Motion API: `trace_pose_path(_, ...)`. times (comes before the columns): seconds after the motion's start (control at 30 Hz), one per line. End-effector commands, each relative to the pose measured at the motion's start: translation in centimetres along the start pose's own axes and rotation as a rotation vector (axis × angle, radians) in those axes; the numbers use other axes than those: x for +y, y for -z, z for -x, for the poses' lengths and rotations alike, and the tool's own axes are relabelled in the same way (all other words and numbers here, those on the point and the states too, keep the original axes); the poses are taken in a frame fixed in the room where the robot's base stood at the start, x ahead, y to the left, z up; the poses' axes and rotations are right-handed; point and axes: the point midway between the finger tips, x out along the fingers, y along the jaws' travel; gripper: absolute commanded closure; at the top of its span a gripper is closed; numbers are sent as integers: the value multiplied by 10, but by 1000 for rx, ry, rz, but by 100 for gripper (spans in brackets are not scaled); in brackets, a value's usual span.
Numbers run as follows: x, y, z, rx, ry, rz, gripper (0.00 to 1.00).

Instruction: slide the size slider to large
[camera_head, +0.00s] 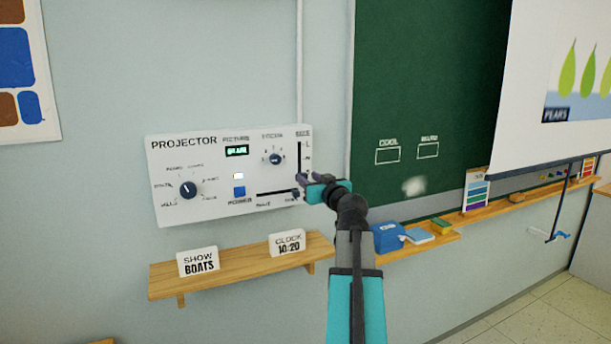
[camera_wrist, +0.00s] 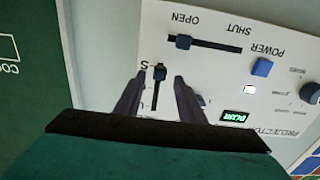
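The white projector panel (camera_head: 215,150) is on the wall. Its size slider is the vertical slot (camera_head: 299,155) at the panel's right edge, with L near the top. In the wrist view, which is upside down, the dark slider knob (camera_wrist: 160,73) sits at the end of its slot (camera_wrist: 155,97) beside the letter S. My gripper (camera_head: 303,180) is at the slot's lower part in the head view and hides the knob there. In the wrist view my gripper's (camera_wrist: 159,78) fingers are apart, one on each side of the knob, with gaps visible.
A horizontal slider knob (camera_wrist: 183,41), marked OPEN and SHUT, lies close to the fingertips. The blue power button (camera_head: 239,191) and dials (camera_head: 188,189) are further left. A wooden shelf (camera_head: 225,272) with SHOW BOATS and CLOCK cards is below. The chalkboard (camera_head: 430,80) is to the right.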

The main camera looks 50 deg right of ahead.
Motion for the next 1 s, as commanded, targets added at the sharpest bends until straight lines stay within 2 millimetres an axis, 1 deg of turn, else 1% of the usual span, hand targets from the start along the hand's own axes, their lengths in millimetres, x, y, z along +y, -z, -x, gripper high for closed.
trace_pose_path(0.03,1,2,-7,0,0,-1,64)
trace_pose_path(0.1,1,2,-12,0,0,-1,64)
trace_pose_path(0.23,0,0,-19,-1,0,-1,64)
trace_pose_path(0.63,1,0,-22,0,-2,0,64)
trace_pose_path(0.67,1,0,-22,0,-2,0,67)
trace_pose_path(0.8,1,0,-22,0,-2,0,91)
trace_pose_path(0.87,1,0,-22,0,-2,0,100)
trace_pose_path(1.0,1,0,-22,0,-1,-1,100)
